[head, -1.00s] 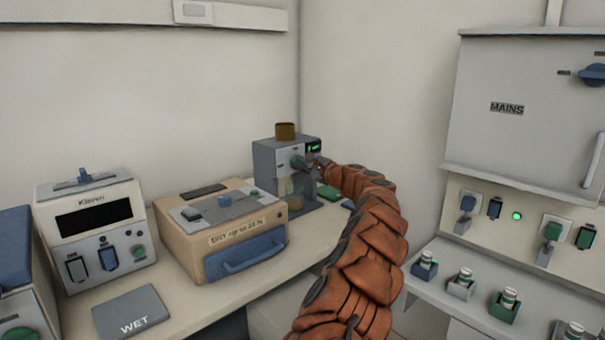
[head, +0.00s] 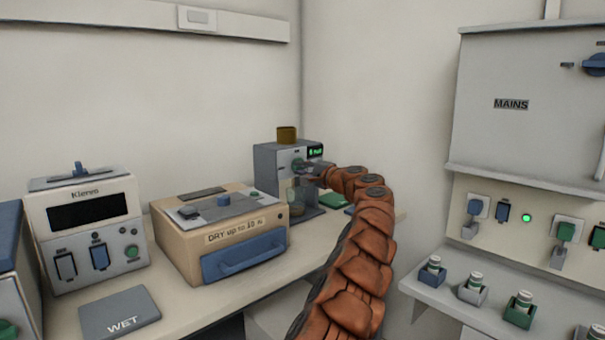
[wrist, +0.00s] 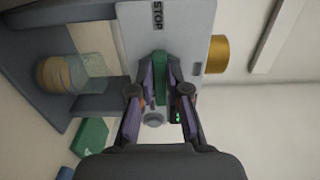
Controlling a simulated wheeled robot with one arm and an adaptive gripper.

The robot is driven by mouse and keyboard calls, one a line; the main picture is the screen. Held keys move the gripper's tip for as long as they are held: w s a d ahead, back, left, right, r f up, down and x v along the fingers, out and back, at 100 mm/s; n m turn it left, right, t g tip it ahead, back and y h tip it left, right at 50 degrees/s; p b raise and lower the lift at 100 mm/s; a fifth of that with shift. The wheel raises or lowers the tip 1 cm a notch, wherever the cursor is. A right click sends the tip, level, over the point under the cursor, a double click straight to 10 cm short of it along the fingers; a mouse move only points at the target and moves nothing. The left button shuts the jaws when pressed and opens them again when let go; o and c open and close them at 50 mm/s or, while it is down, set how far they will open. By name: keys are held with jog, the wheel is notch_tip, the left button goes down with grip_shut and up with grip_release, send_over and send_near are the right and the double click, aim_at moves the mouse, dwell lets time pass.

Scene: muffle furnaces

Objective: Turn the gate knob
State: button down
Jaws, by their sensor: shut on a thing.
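The grey machine (head: 267,168) with a brown cup on top stands at the far end of the bench. Its green knob (head: 297,164) is on the front face, beside a lit green display (head: 315,151). My gripper (head: 304,168) is at the knob. In the wrist view, my gripper (wrist: 159,82) has its fingers closed on both sides of the green knob (wrist: 160,66), below the word STOP on the light panel. The fingers hide part of the knob. The gripper is small in the head view.
A clear jar (wrist: 86,68) with a tan end stands in the machine's bay, close to the gripper. A green box (wrist: 91,137) lies nearby. A tan oven (head: 190,240) stands left of the machine. The grey MAINS cabinet (head: 520,125) and a shelf of small jars are right.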

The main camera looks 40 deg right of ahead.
dwell(0.5)
jog(key=c, duration=1.1)
grip_release()
jog(key=shift+c, duration=0.2)
jog(key=shift+s, duration=0.15)
jog(key=s, duration=0.2)
jog(key=shift+s+a, duration=0.1)
jog(key=shift+s, duration=0.3)
send_near(299, 168)
jog(key=shift+s, duration=1.65)
